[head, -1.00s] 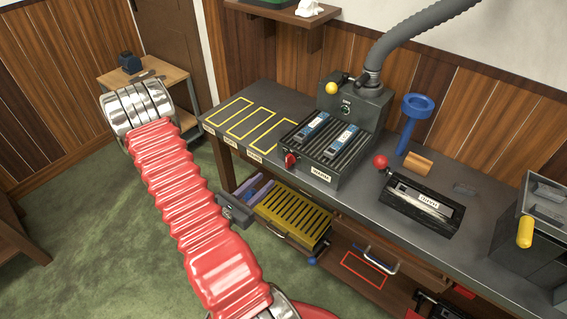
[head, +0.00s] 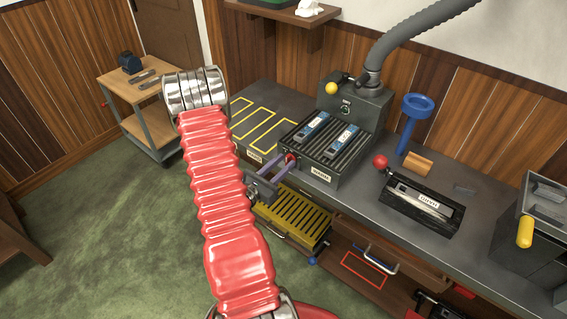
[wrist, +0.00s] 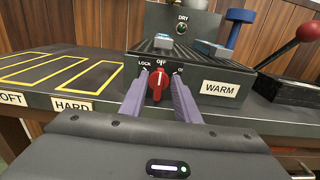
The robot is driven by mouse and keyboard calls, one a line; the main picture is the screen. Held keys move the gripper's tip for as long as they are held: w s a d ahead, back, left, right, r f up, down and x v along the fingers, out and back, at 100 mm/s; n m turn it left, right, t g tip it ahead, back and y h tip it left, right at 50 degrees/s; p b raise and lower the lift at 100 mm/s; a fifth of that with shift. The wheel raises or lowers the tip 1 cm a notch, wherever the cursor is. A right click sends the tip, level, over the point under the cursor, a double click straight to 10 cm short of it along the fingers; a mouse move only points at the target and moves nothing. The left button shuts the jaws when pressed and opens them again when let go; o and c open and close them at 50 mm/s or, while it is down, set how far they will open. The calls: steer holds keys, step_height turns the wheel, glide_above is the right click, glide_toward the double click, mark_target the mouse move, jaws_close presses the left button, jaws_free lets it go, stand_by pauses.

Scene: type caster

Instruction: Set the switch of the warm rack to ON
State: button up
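The warm rack (head: 324,165) is a dark ribbed box on the bench, with two blue-labelled pieces lying on top. Its front carries a red rotary switch (wrist: 158,86) and a WARM label (wrist: 220,89). The wrist view shows LOCK at left, OFF at top and a partly hidden label at right. The red switch handle stands upright, at OFF. My gripper (wrist: 160,82) has purple fingers, one on each side of the switch, with a visible gap to it. It is open and empty. In the head view my gripper (head: 277,163) reaches the rack's front left.
Yellow outlined slots (head: 262,125) lie left of the rack. A yellow slatted tray (head: 293,215) sits below the bench top. A black box with a red ball lever (head: 380,161), a blue funnel stand (head: 417,106) and a drawer handle (head: 378,259) are to the right.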

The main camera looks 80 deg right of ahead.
steer(key=shift+s+d, duration=0.1)
steer(key=shift+d, duration=0.15)
steer(key=shift+c, duration=0.2)
jaws_close()
steer(key=shift+s+d, duration=0.1)
steer(key=shift+d, duration=0.05)
